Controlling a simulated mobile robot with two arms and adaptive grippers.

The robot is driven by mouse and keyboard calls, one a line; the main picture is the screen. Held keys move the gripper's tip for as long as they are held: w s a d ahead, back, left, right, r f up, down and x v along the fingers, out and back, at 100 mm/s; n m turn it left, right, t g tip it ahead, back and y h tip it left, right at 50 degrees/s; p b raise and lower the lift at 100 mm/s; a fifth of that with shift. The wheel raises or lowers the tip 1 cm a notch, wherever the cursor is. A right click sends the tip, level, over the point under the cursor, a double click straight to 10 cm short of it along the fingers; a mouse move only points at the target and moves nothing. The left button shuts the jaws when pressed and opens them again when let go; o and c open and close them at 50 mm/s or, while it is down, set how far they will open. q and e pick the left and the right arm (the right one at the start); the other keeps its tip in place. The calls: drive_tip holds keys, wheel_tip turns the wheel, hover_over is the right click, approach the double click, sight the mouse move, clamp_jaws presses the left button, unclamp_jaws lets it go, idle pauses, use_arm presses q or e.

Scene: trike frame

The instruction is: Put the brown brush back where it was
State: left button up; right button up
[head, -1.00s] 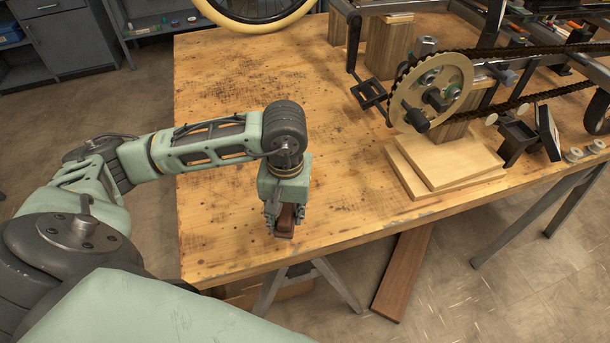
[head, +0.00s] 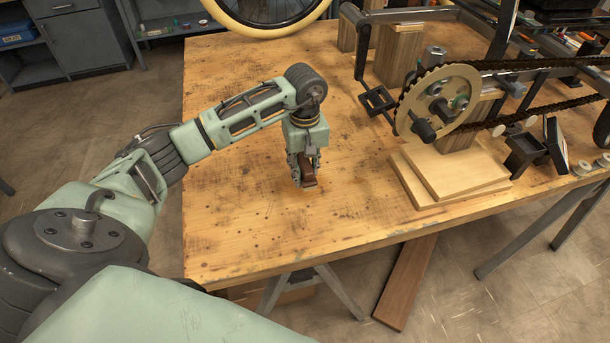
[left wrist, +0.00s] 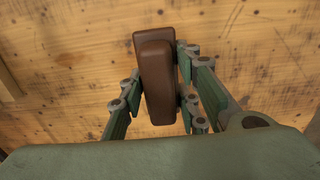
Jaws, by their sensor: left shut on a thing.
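The brown brush (head: 308,174) is held in my left gripper (head: 304,168), over the wooden table top. In the left wrist view the brush (left wrist: 157,85) is a rounded brown block, upright in the picture, with the green and grey fingers of my left gripper (left wrist: 160,92) against its two sides. The bristles are hidden. I cannot tell from these views whether the brush touches the table or hangs just above it. My right gripper does not show in any view.
The wooden table (head: 250,225) is bare around the brush. To the right lie stacked light boards (head: 455,178) under the trike frame's chainring (head: 437,104). A wheel (head: 265,15) is at the far edge. A dark plank (head: 405,285) is below the table.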

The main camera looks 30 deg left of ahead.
use_arm(q)
wheel_tip(320, 180, down, 3)
drive_tip(key=shift+f+p, duration=0.2)
drive_tip(key=shift+p, duration=0.3)
drive_tip(key=shift+w+f, duration=0.1)
drive_tip(key=shift+f, duration=0.25)
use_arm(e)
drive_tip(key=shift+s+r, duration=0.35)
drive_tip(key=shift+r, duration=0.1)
use_arm(q)
drive_tip(key=shift+f, duration=0.25)
drive_tip(key=o, duration=1.1)
drive_tip(key=shift+r, duration=0.1)
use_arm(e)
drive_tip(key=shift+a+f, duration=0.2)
use_arm(q)
drive_tip(key=shift+r, duration=0.1)
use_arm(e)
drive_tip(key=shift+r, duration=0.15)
